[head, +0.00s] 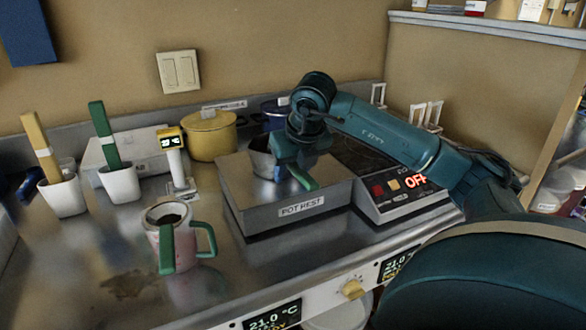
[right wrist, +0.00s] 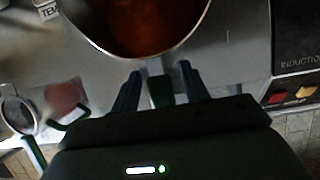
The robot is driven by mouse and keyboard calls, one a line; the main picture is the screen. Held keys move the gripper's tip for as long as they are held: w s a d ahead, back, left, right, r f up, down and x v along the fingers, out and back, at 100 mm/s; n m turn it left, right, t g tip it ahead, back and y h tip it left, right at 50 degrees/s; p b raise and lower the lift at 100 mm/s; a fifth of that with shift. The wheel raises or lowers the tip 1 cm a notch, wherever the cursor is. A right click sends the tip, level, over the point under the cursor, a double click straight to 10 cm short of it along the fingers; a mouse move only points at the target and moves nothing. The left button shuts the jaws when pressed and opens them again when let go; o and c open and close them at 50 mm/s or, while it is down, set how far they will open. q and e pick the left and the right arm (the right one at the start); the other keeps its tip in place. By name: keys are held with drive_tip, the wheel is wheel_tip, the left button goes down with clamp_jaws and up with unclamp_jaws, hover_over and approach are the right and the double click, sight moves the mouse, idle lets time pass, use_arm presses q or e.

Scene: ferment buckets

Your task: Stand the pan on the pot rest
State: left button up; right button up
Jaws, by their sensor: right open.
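The steel pan (head: 262,160) stands on top of the grey pot rest (head: 252,222), partly hidden behind my right gripper in the head view. Its green handle (head: 304,181) points toward the front. In the right wrist view the pan (right wrist: 142,28) holds a reddish-brown liquid. My right gripper (right wrist: 161,72) is open, with one finger on each side of the handle (right wrist: 160,92). In the head view my right gripper (head: 291,173) reaches down at the handle. My left gripper is not in view.
An induction hob (head: 400,203) showing OFF adjoins the rest on the right. A yellow pot (head: 210,136) and a blue pot (head: 274,110) stand behind. White holders and a thermometer (head: 174,160) stand farther left.

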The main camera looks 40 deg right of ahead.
drive_tip(key=p+v, duration=0.1)
drive_tip(key=v, duration=1.1)
drive_tip(key=shift+r, duration=0.1)
